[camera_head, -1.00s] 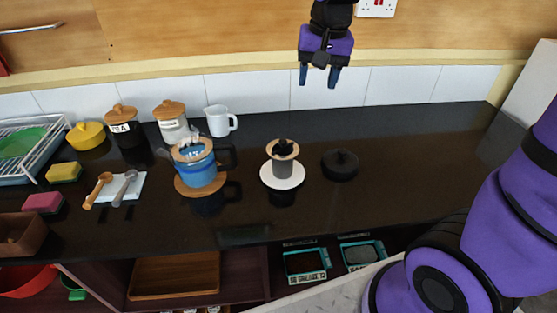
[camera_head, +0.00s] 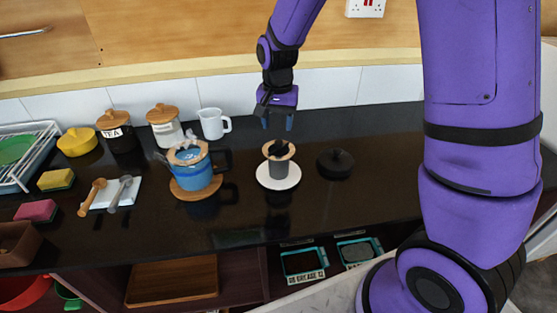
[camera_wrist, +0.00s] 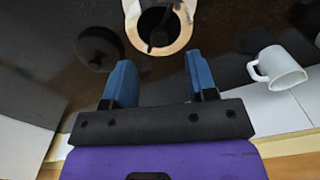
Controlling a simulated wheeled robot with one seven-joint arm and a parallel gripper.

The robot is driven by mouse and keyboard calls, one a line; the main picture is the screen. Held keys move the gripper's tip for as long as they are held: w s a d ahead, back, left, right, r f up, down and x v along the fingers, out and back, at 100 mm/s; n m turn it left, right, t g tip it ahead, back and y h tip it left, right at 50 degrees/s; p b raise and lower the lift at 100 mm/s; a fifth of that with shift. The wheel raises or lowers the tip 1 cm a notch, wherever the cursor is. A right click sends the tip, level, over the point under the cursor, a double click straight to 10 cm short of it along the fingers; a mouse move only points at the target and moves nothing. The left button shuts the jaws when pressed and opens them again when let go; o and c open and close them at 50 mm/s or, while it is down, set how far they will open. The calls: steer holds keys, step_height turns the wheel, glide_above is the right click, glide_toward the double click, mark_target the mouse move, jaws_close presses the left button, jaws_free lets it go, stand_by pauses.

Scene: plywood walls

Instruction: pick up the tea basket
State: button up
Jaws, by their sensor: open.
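The tea basket (camera_head: 278,170) appears to be the small grey cylinder with a wooden ring rim and a dark inside. It stands upright on a white saucer (camera_head: 292,182) on the black counter. In the wrist view its wooden rim (camera_wrist: 172,44) shows at the top middle, just beyond the fingertips. My gripper (camera_head: 277,125) is open and empty, pointing down above and slightly behind the basket, apart from it. In the wrist view my gripper (camera_wrist: 160,65) has its two blue fingers spread. A blue teapot (camera_head: 193,174) stands on a wooden coaster to the left.
A black lid (camera_head: 335,164) lies right of the saucer; a white jug (camera_head: 213,123) stands behind. Tea canister (camera_head: 119,134), another jar (camera_head: 164,127), spoons (camera_head: 103,194) and sponges (camera_head: 55,180) are left. The counter right of the lid is mostly clear.

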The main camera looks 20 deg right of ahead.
mark_target(279, 141)
steer(key=shift+w+d+f, duration=0.1)
steer(key=shift+f, duration=1.25)
steer(key=shift+w+d+f, duration=0.1)
steer(key=shift+f, duration=1.25)
jaws_close()
